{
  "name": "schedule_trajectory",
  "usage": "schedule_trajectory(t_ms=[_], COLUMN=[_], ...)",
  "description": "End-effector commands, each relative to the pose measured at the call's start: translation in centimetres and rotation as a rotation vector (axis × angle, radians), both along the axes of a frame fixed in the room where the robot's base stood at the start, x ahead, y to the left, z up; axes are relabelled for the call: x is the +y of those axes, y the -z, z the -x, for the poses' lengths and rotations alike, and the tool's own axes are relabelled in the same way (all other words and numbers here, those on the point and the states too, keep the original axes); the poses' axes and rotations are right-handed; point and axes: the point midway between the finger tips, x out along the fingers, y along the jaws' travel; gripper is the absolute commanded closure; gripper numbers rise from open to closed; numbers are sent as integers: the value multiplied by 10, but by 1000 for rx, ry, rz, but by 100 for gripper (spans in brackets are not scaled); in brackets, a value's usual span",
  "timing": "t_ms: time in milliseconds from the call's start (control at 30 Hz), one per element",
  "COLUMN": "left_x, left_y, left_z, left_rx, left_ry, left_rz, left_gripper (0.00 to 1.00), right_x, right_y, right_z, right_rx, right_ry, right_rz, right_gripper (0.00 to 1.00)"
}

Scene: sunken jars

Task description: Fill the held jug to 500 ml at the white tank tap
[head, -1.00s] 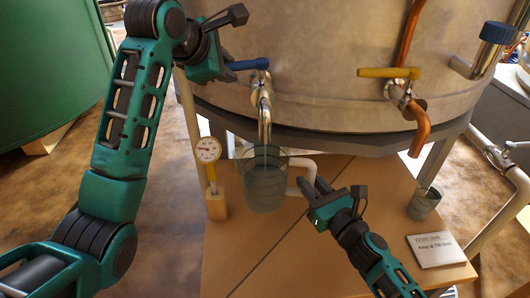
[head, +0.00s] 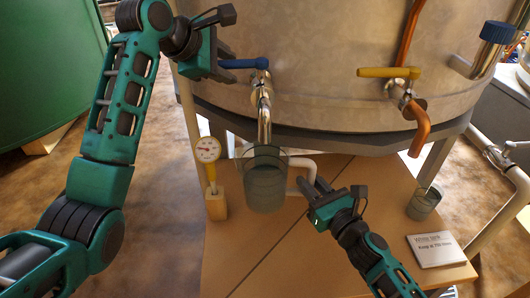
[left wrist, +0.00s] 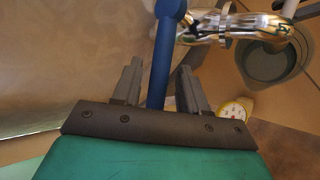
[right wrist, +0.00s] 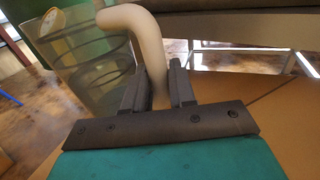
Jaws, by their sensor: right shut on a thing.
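The blue lever (head: 245,63) points left. My left gripper (head: 217,62) is at its end; in the left wrist view the fingers stand apart, with the lever (left wrist: 165,55) between them. No clear stream shows.
The tap is on a large metal tank (head: 320,75). A dial thermometer (head: 208,150) on a wooden block stands left of the jug. A yellow-lever tap (head: 390,72) with a copper spout, a small cup (head: 424,203) and a printed card (head: 436,249) are at the right.

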Motion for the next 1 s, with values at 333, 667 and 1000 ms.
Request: schedule_trajectory(t_ms=[333,667,1000], left_x=[1,18,51], left_y=[-2,-24,-64], left_z=[0,20,59], left_rx=[-3,-7,-5], left_ry=[-2,-3,-3], left_rz=[1,1,1], left_gripper=[43,43,43], right_x=[1,1,1], right_y=[-3,-3,-3], right_z=[-1,-1,-1], right_rx=[-5,-5,-5], right_ry=[-2,-2,-1], right_rz=[-5,-5,-5], right_gripper=[100,100,100])
